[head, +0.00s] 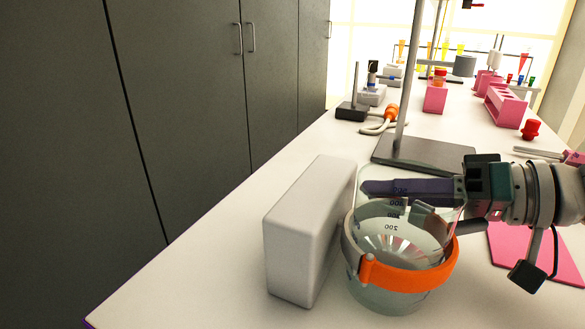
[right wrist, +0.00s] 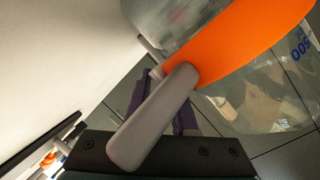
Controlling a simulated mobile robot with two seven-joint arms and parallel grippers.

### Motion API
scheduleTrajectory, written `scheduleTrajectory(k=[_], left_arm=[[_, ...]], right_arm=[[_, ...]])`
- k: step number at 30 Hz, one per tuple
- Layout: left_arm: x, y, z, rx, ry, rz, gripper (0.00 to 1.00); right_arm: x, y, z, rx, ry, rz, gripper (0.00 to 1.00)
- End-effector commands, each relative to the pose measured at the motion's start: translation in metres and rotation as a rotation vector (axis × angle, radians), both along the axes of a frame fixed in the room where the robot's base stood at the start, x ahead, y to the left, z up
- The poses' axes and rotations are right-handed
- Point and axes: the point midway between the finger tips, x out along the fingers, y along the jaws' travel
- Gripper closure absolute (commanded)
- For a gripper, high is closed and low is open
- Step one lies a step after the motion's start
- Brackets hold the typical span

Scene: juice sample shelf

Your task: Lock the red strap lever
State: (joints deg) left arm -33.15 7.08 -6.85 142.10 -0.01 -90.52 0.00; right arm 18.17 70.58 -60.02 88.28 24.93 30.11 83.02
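A clear glass beaker (head: 385,298) stands on the bench with an orange strap (head: 405,277) around it. The strap also shows in the right wrist view (right wrist: 245,38). It looks orange, not red. A grey bar that looks like its lever (right wrist: 152,118) crosses in front of my right gripper (right wrist: 162,100) in that view; one end lies close to the strap. In the head view my right gripper (head: 372,188) reaches in from the right, behind the beaker, its purple fingers seen through the glass. The bar hides part of the fingers, so their opening is unclear. My left gripper is out of view.
A pale upright block (head: 290,250) stands close at the beaker's left. A stand (head: 420,152) with a dark base and upright rod is behind it. Pink racks (head: 505,105) and a red knob-like item (head: 530,129) are farther back. The bench front left is clear.

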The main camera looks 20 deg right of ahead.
Motion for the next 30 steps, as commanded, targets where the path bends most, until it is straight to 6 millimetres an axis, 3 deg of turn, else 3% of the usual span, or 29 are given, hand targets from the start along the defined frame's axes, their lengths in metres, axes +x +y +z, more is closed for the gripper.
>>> scheduleTrajectory(k=[8,15,30], left_arm=[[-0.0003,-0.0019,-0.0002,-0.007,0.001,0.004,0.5],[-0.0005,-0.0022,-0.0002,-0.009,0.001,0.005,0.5],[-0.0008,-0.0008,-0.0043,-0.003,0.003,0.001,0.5]], right_arm=[[0.0013,0.0013,-0.0005,0.0,0.0,0.0,0.74],[0.0012,0.0012,-0.0004,0.0,0.0,0.0,1.0],[0.0019,0.0015,-0.0012,-0.001,-0.006,0.015,1.0]])
